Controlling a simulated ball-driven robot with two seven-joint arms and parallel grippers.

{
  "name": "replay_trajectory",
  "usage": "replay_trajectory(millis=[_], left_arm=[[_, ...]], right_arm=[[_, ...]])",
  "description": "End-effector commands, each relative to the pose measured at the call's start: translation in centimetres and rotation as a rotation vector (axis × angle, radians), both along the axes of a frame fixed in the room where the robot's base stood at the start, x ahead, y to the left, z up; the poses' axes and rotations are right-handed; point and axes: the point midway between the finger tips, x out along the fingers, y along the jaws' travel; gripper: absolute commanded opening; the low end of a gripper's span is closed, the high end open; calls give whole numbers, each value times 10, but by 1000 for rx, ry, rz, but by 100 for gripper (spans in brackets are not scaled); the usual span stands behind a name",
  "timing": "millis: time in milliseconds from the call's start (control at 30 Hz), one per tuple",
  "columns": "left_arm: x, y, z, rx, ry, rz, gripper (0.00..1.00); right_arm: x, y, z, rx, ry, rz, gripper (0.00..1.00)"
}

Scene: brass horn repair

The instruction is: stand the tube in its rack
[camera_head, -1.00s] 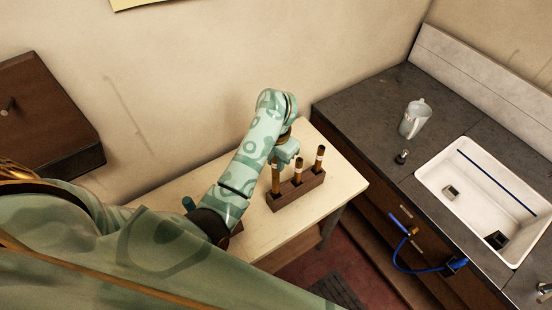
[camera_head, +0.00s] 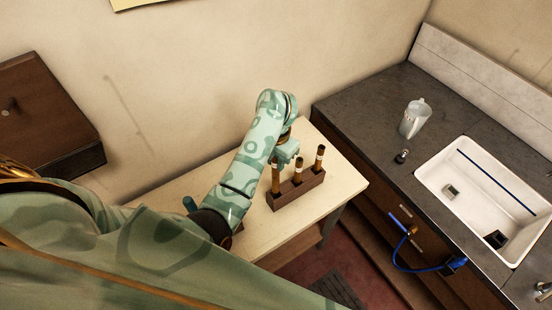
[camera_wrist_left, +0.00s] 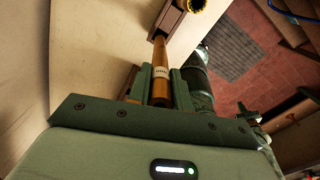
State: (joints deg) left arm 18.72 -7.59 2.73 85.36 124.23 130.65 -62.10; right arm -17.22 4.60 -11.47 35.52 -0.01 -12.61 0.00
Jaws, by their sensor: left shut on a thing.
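The dark wooden rack (camera_head: 303,190) stands on the pale table, with brown tubes upright at it. A tube with a white band (camera_head: 319,158) is at its right end, another (camera_head: 298,172) is in the middle, and one (camera_head: 275,178) is at the left. My left gripper (camera_head: 287,151) is just behind the rack, partly hidden by its own arm. In the left wrist view, the gripper (camera_wrist_left: 158,88) is shut on a brown tube with a white label (camera_wrist_left: 161,72). The tube's far end meets the rack (camera_wrist_left: 166,20); I cannot tell how deep it sits.
The pale table (camera_head: 265,240) has bare room in front of the rack. A dark counter (camera_head: 370,115) to the right holds a clear jug (camera_head: 414,118), a small dark object (camera_head: 402,156) and a white sink (camera_head: 470,205). A blue hose (camera_head: 415,270) hangs below it.

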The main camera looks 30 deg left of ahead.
Motion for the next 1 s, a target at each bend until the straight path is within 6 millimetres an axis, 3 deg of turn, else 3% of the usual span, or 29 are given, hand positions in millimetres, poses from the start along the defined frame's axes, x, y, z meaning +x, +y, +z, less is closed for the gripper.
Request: replay_trajectory(millis=[1000], left_arm=[[0, 0, -17, 0, 0, 0, 0]], right_arm=[[0, 1, -13, 1, -1, -1, 0]])
